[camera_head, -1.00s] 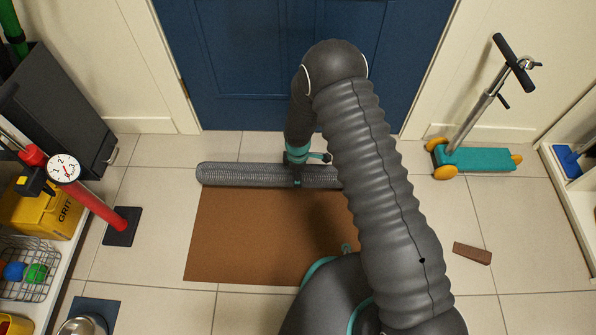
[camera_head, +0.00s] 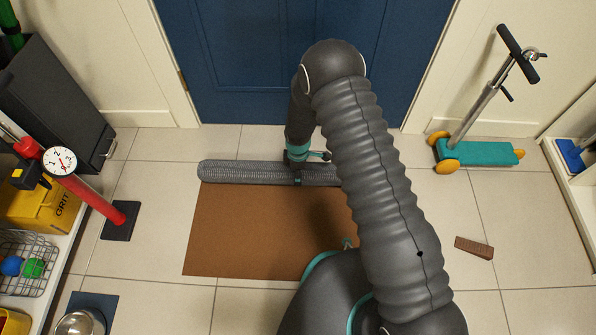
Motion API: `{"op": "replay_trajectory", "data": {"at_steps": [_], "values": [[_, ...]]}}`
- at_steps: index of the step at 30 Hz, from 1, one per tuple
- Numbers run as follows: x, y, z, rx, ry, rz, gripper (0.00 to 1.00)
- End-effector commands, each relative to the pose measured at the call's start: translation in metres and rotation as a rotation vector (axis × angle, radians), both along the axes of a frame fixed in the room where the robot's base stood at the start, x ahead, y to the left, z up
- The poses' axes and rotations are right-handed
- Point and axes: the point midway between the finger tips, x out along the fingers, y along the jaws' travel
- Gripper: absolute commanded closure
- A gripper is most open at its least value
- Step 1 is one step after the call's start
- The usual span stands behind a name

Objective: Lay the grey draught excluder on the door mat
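The grey draught excluder (camera_head: 245,173) is a long ribbed roll. It lies crosswise between the blue door and the brown door mat (camera_head: 265,235), along the mat's far edge. Its right end is hidden behind my arm. I cannot tell whether it touches the floor, overlaps the mat edge or hangs slightly above. My gripper (camera_head: 298,178) points down at the excluder's middle, with a dark finger showing against its near side. The other finger is hidden, so its closure does not show. The mat lies flat, its right part covered by my arm.
A teal scooter (camera_head: 478,155) stands at right, with a brown block (camera_head: 474,247) on the floor nearer. At left are a red pump (camera_head: 95,200), a dark cabinet (camera_head: 55,115) and a metal bowl (camera_head: 80,325). The blue door (camera_head: 250,60) closes off the far side.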

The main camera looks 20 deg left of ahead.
Motion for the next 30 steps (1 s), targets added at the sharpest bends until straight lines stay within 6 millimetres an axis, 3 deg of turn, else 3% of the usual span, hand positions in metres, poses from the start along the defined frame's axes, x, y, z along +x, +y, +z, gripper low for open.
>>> {"op": "replay_trajectory", "data": {"at_steps": [28, 29, 30], "values": [[0.0008, 0.0005, -0.0084, 0.001, -0.002, 0.000, 0.99], [0.0008, 0.0005, -0.0084, 0.001, -0.002, 0.000, 0.25], [0.0008, 0.0005, -0.0085, 0.001, -0.002, 0.000, 0.15]]}}
